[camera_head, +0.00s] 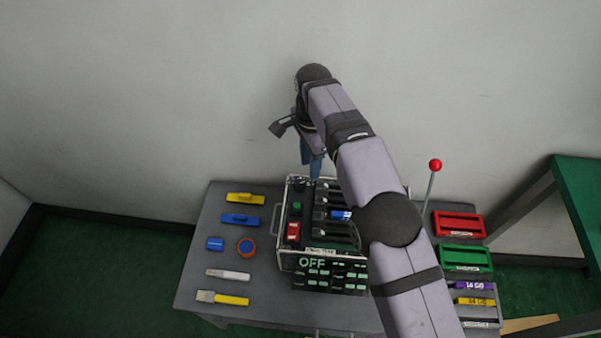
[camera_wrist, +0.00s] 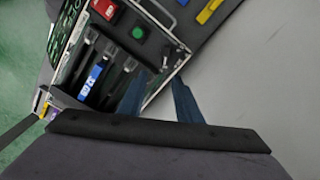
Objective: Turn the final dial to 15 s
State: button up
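The control box (camera_head: 292,262) stands on the grey table, with dark lever slots, a green button (camera_head: 297,206) and a red switch (camera_head: 293,231). I cannot make out a dial or a "15 s" mark; my arm covers part of the box's right side. My gripper (camera_head: 312,165) is above the back edge of the box, pointing down. In the wrist view its two blue fingers (camera_wrist: 158,98) are apart with nothing seen between them, over the box's edge. Contact cannot be told.
To the right are a red-knobbed lever (camera_head: 435,166), a red tray (camera_head: 459,224) and a green tray (camera_head: 464,257). A wall stands behind.

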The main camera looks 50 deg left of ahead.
aim_at(300, 184)
jog(key=shift+s+a, duration=0.35)
jog(key=shift+s, duration=0.25)
jog(key=shift+s+a, duration=0.35)
jog(key=shift+s, duration=0.25)
jog(key=shift+f+p, duration=0.6)
jog(key=shift+f, duration=3.05)
jog(key=shift+c, duration=0.3)
grip_shut()
